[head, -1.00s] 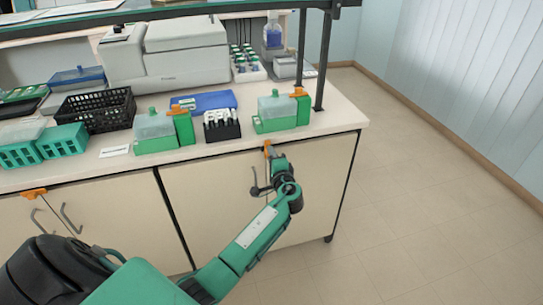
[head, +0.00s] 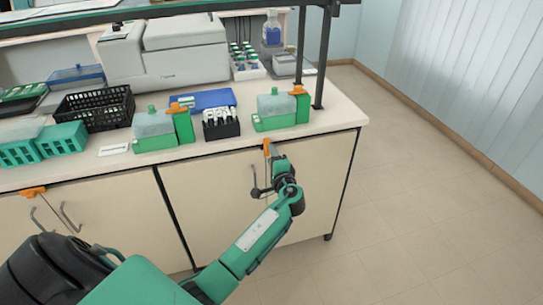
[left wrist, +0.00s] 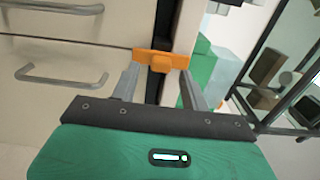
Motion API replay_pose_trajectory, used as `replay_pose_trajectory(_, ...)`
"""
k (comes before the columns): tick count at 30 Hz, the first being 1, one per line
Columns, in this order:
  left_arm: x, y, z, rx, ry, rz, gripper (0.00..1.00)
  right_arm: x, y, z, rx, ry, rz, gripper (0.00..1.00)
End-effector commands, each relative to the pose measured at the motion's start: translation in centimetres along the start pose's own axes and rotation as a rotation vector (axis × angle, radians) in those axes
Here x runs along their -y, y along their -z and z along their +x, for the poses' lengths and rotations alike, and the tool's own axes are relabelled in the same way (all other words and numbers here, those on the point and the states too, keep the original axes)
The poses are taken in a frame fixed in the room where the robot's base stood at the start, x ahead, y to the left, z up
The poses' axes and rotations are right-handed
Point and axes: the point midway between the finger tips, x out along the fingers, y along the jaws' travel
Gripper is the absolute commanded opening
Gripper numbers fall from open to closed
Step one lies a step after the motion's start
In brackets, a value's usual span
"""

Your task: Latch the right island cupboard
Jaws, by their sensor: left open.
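The right island cupboard (head: 205,200) has pale doors that look closed. Its orange latch (head: 267,147) sits at the top of the doors, just under the counter edge, with its bar upright. In the left wrist view the latch (left wrist: 160,60) lies between the fingertips, its bar parallel to the two grey door handles (left wrist: 62,75). My left gripper (head: 274,160) is open, with one finger on each side of the latch. I cannot tell whether either finger touches it. The gripper and forearm hide part of the doors and handles. My right gripper is not in view.
The left cupboard has an orange latch (head: 33,192) lying crosswise. On the counter above stand green staining boxes (head: 274,123), a black slide rack (head: 221,130) and a black basket (head: 95,110). A dark shelf post (head: 325,60) rises at the right. The floor (head: 430,200) right of the island is clear.

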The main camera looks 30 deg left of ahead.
Motion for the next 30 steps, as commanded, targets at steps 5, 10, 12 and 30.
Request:
replay_pose_trajectory(5, -0.3, 0.0, -4.0, -0.002, -0.004, -0.003, 0.45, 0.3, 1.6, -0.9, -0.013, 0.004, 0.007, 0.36)
replay_pose_trajectory(10, -0.3, 0.0, -7.9, -0.002, -0.004, -0.003, 0.45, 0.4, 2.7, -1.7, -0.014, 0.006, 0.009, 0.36)
replay_pose_trajectory(12, -0.3, 0.1, -9.3, -0.003, -0.004, -0.002, 0.45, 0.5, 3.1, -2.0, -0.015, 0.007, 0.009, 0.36)
replay_pose_trajectory(30, -0.1, 0.1, -12.4, -0.002, -0.001, 0.0, 0.45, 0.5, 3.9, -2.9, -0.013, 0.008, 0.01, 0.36)
